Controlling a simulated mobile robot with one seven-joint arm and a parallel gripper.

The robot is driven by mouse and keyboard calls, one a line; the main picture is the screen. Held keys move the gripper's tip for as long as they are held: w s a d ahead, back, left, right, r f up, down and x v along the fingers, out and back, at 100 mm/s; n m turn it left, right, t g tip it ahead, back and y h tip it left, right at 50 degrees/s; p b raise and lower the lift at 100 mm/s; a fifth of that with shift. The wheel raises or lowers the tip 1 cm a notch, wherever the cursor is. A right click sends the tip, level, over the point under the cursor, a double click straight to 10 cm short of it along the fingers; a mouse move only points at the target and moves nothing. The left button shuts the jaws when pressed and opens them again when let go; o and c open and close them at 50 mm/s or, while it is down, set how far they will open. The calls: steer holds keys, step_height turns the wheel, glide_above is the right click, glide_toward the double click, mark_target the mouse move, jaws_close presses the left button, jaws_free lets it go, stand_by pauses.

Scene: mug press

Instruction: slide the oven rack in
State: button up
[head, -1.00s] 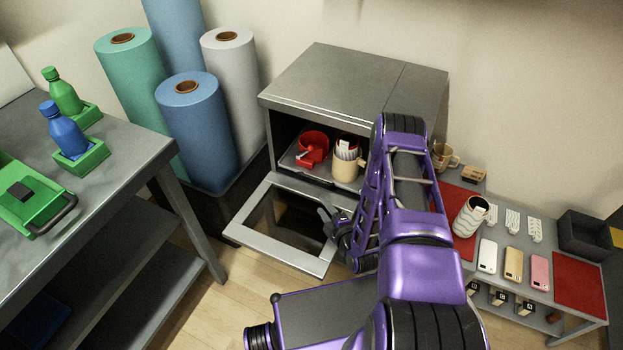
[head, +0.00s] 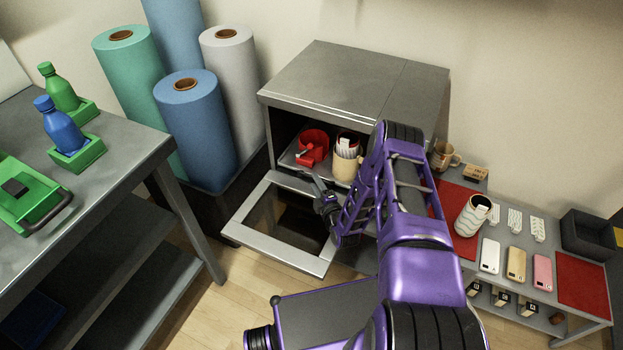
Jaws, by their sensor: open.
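The grey oven (head: 345,85) stands against the wall with its door (head: 250,232) folded down in front. The rack (head: 289,158) is in the oven opening, its front edge near the mouth; how deep it sits is hard to tell. A red mug (head: 313,145) and a cream mug (head: 345,163) with a light patterned wrap stand on the rack. My gripper (head: 314,183) is open and empty, above the open door and just in front of the rack's front edge. Whether a finger touches the rack cannot be told. My arm hides the right side of the opening.
A low table at the right holds a white mug (head: 472,215), phones (head: 516,262), red mats and a dark bin (head: 588,235). A grey table (head: 120,165) with bottles stands left. Several large rolls (head: 195,125) stand beside the oven.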

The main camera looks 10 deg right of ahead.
steer(key=shift+w+a+f+b, duration=0.15)
steer(key=shift+w, duration=0.95)
steer(key=shift+w+a+f+b, duration=0.15)
steer(key=shift+w, duration=0.9)
steer(key=shift+c, duration=0.3)
jaws_close()
